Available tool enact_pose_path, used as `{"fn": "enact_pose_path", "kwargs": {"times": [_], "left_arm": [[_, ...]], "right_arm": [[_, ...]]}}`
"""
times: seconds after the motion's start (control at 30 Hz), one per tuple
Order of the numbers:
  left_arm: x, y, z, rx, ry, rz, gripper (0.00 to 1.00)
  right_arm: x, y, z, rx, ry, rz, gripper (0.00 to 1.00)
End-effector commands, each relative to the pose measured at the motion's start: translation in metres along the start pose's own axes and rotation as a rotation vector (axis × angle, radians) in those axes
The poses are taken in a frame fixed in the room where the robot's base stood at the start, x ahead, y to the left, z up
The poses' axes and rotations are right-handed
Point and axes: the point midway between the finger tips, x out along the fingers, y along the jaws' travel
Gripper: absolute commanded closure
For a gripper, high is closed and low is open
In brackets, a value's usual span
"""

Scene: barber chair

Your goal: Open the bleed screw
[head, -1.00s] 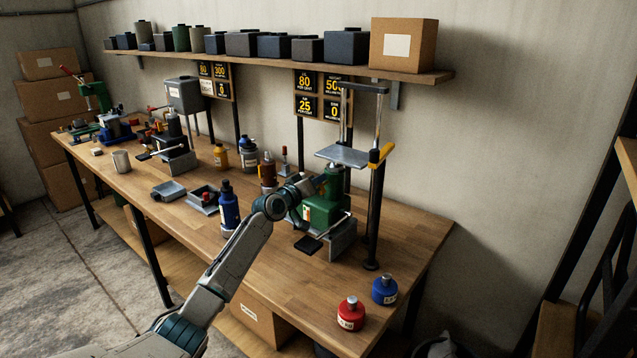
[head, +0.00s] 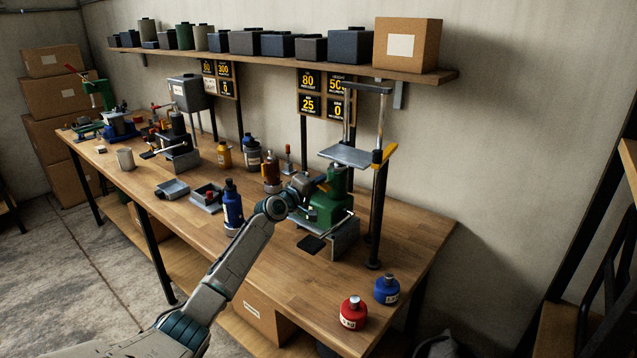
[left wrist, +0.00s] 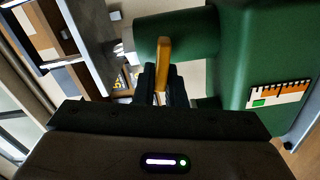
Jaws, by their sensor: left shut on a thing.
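A green press body (head: 327,208) with a grey plate at its foot stands on the workbench, and it fills the right of the left wrist view (left wrist: 265,40). A green cylinder (left wrist: 178,38) juts from it. An orange tab (left wrist: 163,52), which looks like the bleed screw's handle, stands in front of this cylinder. My left gripper (left wrist: 162,85) has its dark fingers shut on the tab. In the head view my left gripper (head: 318,184) reaches the press's left side, and the wrist partly hides the contact. My right gripper is not in view.
A metal press frame (head: 378,215) with a yellow clamp stands close behind. A dark blue bottle (head: 233,205) stands left of my arm. A red bottle (head: 353,312) and a blue bottle (head: 387,289) stand at the right corner. The bench front is mostly clear.

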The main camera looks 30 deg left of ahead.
Motion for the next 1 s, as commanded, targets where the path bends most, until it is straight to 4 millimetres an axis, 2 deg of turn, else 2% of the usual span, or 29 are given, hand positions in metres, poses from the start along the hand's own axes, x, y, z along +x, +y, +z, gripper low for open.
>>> {"fn": "enact_pose_path", "kwargs": {"times": [0.5,0.53,0.63,1.0], "left_arm": [[-0.0001,-0.0012,-0.0002,-0.019,0.001,-0.001,1.00],[-0.0001,-0.0012,-0.0002,-0.019,0.001,-0.001,0.86],[-0.0001,-0.0011,-0.0002,-0.019,0.001,-0.001,0.68],[-0.0045,-0.0019,-0.0005,-0.017,0.001,-0.002,0.68]], "right_arm": [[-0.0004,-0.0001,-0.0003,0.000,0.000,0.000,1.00],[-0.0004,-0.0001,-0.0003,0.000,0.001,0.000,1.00],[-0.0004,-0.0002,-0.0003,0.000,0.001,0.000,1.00],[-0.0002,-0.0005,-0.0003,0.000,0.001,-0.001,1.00]]}}
